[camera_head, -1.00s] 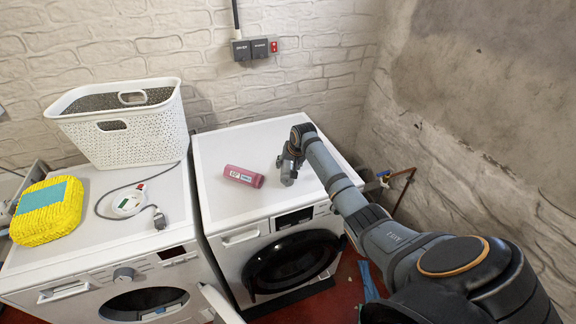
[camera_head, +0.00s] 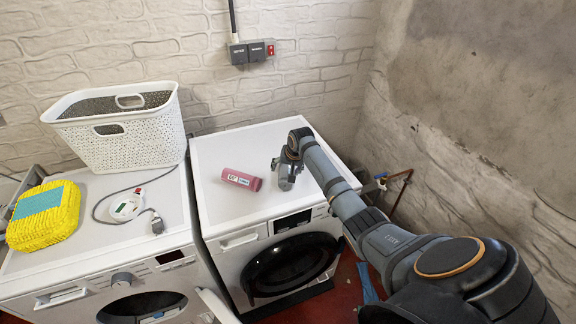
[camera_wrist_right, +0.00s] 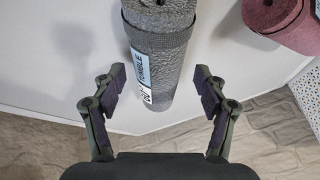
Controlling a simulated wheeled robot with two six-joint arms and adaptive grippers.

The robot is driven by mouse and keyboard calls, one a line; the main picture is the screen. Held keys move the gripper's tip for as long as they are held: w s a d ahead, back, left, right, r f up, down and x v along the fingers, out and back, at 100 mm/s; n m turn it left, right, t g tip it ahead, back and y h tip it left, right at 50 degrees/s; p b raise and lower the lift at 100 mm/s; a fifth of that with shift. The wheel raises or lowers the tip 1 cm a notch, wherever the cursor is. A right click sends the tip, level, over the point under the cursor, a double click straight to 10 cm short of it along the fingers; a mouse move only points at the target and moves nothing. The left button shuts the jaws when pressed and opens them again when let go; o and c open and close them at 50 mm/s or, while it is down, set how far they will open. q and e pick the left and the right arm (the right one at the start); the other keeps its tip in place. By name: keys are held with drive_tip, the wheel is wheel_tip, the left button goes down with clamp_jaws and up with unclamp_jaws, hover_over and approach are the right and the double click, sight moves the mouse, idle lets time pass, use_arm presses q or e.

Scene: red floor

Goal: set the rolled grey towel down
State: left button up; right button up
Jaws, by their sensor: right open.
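The rolled grey towel (camera_wrist_right: 182,58) shows in the right wrist view with a dark band and a white-and-blue label, over the white machine top (camera_wrist_right: 100,30). It appears to rest there; I cannot tell surely whether it stands or lies. My right gripper (camera_wrist_right: 159,82) is open, with one finger on each side of the towel and a gap to both. In the head view my right gripper (camera_head: 284,175) is low over the right machine, and the towel is hard to tell from it. My left gripper is not in view.
A pink rolled towel (camera_head: 241,179) lies left of the gripper. The left machine holds a white basket (camera_head: 124,141), a yellow bundle (camera_head: 50,228) and a corded white device (camera_head: 127,207). The right machine's front top (camera_head: 240,215) is bare. A brick wall is behind.

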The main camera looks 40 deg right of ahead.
drive_tip(key=v, duration=1.1)
drive_tip(key=shift+r+b, duration=0.2)
drive_tip(key=shift+b, duration=0.1)
drive_tip(key=shift+s, duration=0.1)
drive_tip(key=shift+f, duration=0.1)
